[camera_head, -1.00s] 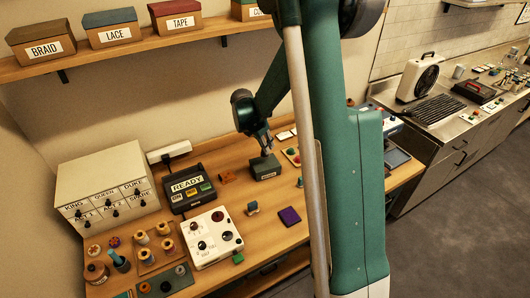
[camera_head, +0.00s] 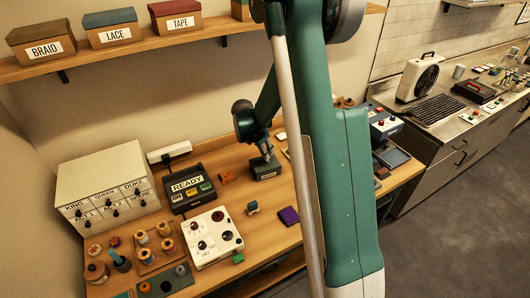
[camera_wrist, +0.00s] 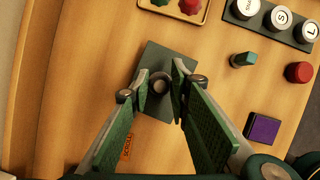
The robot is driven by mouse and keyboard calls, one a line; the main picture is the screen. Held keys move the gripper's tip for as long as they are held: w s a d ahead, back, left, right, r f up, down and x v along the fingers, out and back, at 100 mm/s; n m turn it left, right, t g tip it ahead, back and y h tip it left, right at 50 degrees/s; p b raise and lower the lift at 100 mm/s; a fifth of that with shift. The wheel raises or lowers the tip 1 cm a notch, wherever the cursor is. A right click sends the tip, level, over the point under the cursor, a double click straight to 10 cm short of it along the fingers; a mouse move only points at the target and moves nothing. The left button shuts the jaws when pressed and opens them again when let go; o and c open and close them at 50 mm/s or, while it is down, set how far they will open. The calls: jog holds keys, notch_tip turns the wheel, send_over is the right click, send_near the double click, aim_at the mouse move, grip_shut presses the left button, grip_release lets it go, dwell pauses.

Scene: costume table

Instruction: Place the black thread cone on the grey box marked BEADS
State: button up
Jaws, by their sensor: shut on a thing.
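My gripper (camera_head: 268,157) is directly over the small dark grey box (camera_head: 265,174) on the wooden table; any lettering on the box is too small to read. In the wrist view, the fingertips (camera_wrist: 158,84) close on a small, dark, round thing, which looks like the black thread cone (camera_wrist: 160,84) seen from above. The grey box (camera_wrist: 152,59) lies beneath it. I cannot tell whether the cone touches the box top. The fingers hide the cone's sides.
An orange tag (camera_head: 227,177) and the READY console (camera_head: 187,188) stand left of the box. My arm hides part of the table at right. Bare wood surrounds the box.

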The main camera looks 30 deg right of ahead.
jog(key=shift+f, duration=0.15)
jog(key=o, duration=0.9)
jog(key=shift+c, duration=0.2)
jog(key=shift+r, duration=0.25)
jog(key=v, duration=1.1)
jog(key=shift+a+r, duration=0.3)
jog(key=shift+r, duration=0.05)
jog(key=shift+s, duration=0.1)
